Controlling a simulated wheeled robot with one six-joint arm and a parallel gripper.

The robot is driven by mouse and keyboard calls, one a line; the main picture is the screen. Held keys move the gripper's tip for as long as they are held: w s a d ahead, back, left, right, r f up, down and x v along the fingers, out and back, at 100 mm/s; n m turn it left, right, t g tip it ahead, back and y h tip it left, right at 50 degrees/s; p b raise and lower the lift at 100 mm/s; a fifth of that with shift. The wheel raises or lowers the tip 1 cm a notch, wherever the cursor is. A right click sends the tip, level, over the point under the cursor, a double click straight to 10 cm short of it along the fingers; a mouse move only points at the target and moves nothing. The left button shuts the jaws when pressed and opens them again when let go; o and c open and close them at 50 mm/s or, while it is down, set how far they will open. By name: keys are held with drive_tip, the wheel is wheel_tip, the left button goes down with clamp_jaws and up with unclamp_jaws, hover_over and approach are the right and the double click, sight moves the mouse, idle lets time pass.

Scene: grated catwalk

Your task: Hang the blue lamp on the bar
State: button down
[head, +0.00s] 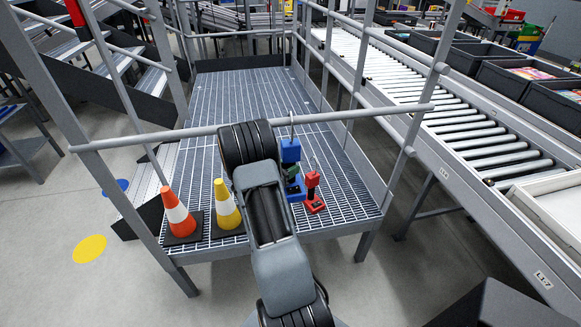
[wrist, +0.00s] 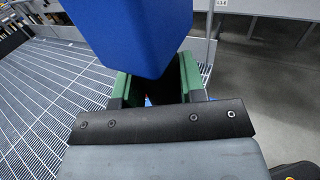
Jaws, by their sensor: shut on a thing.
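The blue lamp (head: 290,151) is upright beyond the front rail, with a thin hook on top. My gripper (head: 293,173), with green fingers, is shut on its narrow middle; the lamp's blue base shows below. In the wrist view the lamp's blue body (wrist: 135,30) rises above the green fingers (wrist: 155,88) and hides much of the grip. The grey bar (head: 360,115) crosses the front of the catwalk. The hook overlaps the bar in the head view; I cannot tell whether it touches or goes over it.
A red lamp (head: 313,190) stands on the grating (head: 250,95), close right of the blue one. An orange cone (head: 177,214) and a yellow cone (head: 226,207) stand at the front left. A roller conveyor (head: 450,125) runs along the right. The grating's back is clear.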

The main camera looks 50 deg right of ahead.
drive_tip(key=c, duration=0.6)
unclamp_jaws()
drive_tip(key=shift+a, duration=0.1)
drive_tip(key=b+v, duration=0.2)
drive_tip(key=v, duration=1.1)
drive_tip(key=shift+w+a+r, duration=0.1)
drive_tip(key=shift+a, duration=0.2)
